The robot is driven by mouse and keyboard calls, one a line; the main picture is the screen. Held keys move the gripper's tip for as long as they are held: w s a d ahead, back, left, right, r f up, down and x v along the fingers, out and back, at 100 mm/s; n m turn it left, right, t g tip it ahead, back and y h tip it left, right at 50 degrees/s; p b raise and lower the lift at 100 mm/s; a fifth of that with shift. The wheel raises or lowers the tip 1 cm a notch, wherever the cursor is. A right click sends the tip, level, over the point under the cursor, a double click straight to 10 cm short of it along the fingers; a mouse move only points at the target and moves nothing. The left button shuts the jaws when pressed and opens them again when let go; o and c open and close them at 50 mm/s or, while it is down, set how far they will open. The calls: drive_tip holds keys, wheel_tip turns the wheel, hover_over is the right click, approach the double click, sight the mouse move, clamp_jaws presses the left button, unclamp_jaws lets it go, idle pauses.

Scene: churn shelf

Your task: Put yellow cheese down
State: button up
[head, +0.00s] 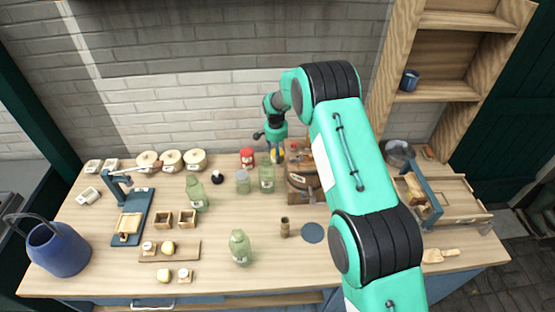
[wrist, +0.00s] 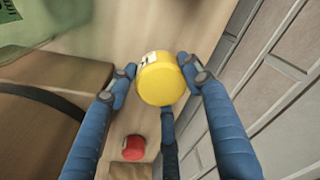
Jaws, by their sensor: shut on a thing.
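In the head view the cheese shows as a small yellow patch (head: 277,154) below the end of my arm, at the back of the wooden table (head: 110,270) near the brick wall. I cannot tell whether the cheese touches the tabletop.
A red-topped thing (head: 247,157) stands left of my gripper; a red round thing also shows in the wrist view (wrist: 133,147). Pale round pots (head: 196,160) line the back left. Bare tabletop lies at front centre.

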drive_tip(key=shift+f, duration=1.8)
drive_tip(key=shift+f, duration=0.1)
drive_tip(key=o, duration=1.3)
drive_tip(key=r, duration=0.8)
drive_tip(key=s+r, duration=0.1)
drive_tip(key=r, duration=0.3)
drive_tip(key=shift+s+a, duration=0.1)
drive_tip(key=shift+a, duration=0.2)
drive_tip(key=shift+r, duration=0.1)
